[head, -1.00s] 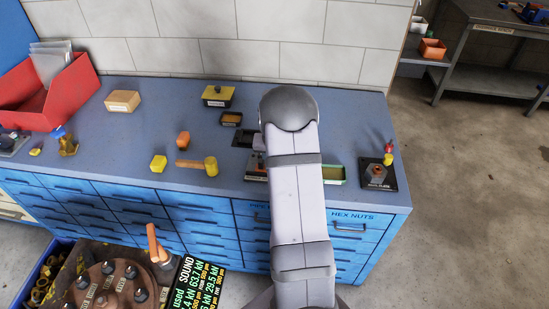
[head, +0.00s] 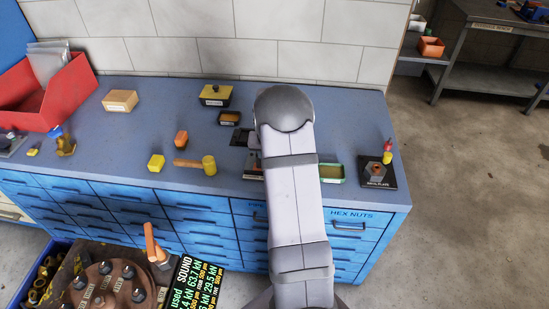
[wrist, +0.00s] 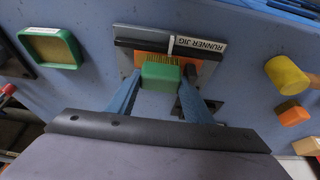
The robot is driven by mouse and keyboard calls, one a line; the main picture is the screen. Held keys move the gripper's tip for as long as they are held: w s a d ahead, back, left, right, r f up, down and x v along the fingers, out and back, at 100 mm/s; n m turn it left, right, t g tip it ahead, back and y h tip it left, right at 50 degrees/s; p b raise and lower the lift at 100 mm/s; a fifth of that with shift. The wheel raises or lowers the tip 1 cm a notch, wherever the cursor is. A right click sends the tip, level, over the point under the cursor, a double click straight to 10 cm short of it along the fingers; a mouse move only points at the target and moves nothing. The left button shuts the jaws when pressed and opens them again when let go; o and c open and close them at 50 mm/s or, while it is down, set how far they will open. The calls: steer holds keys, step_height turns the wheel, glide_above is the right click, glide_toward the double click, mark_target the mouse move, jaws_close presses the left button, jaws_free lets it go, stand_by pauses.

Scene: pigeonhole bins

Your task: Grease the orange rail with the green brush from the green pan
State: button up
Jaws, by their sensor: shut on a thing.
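My gripper (wrist: 160,82) is shut on the green brush (wrist: 160,76) in the wrist view. The brush's yellowish bristles point at the runner jig (wrist: 150,38), a dark bar with a white label. The orange rail (wrist: 206,72) shows behind and beside the brush, partly covered by it and my fingers. The bristles overlap the rail in the picture; I cannot tell whether they touch it. The green pan (wrist: 74,50), with a yellowish-brown inside, lies at upper left. In the head view the pan (head: 343,181) sits right of my arm, which hides gripper and brush.
An anvil plate (head: 378,181) stands right of the pan. The left-middle bench has free room.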

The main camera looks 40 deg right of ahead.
steer(key=shift+s, duration=0.1)
steer(key=shift+s+d+f, duration=0.1)
steer(key=shift+s+d, duration=0.3)
steer(key=shift+d, duration=0.1)
steer(key=shift+a, duration=0.1)
stand_by(0.3)
steer(key=shift+w+a+b, duration=0.3)
steer(key=shift+w+a, duration=0.2)
steer(key=shift+s, duration=0.1)
steer(key=shift+s+d, duration=0.5)
steer(key=shift+d, duration=0.05)
